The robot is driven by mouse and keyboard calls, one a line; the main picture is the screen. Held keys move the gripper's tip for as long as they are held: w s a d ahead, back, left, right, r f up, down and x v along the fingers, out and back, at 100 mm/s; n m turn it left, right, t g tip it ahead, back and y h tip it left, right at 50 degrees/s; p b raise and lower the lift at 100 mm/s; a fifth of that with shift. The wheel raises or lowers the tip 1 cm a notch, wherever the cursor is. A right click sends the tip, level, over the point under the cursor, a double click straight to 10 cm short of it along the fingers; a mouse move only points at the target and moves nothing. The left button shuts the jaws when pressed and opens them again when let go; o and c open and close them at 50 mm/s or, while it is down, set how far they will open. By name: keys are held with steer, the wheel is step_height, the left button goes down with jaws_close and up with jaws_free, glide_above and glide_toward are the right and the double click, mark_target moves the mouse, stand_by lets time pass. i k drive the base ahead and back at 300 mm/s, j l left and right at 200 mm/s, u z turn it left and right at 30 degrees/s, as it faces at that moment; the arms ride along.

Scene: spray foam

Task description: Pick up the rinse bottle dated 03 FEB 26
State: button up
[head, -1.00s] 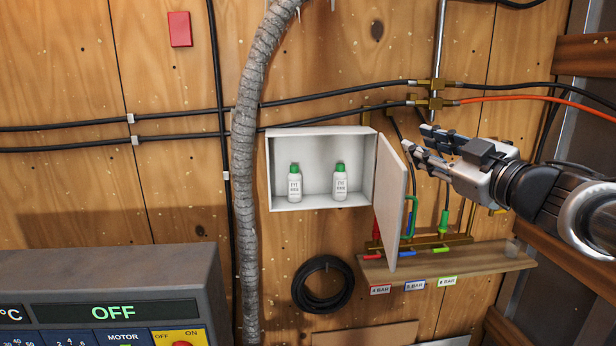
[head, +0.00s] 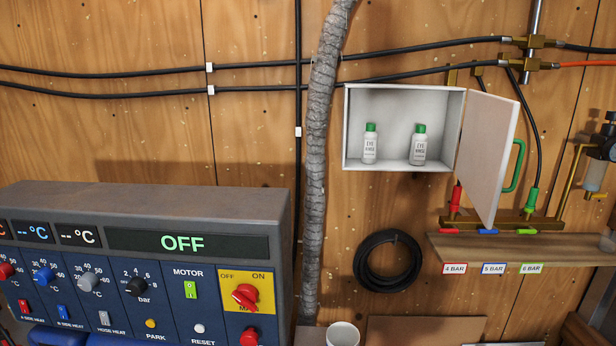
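Two white rinse bottles with green caps stand upright in an open white wall cabinet (head: 350,128) in the head view. The left bottle (head: 370,146) and the right bottle (head: 418,148) both carry labels that read like "EYE RINSE". The date on each is too small to read, so I cannot tell which is dated 03 FEB 26. The cabinet door (head: 488,150) is swung open to the right. My gripper is not in view now.
A grey control panel (head: 150,215) with an "OFF" display fills the lower left. A thick grey hose (head: 318,150) hangs left of the cabinet. A wooden shelf (head: 560,247) with bar labels is at right. A black hose coil (head: 388,262) hangs below the cabinet.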

mark_target(418, 140)
steer(key=i+l+u, duration=0.1)
steer(key=l, duration=0.25)
steer(key=i+l, duration=0.15)
steer(key=l, duration=0.25)
steer(key=i+l+u, duration=0.15)
steer(key=l, duration=0.25)
steer(key=i+l, duration=0.1)
steer(key=l, duration=0.3)
steer(key=i+l+u, duration=0.15)
steer(key=l, duration=0.25)
steer(key=i+j, duration=0.35)
steer(key=j, duration=0.15)
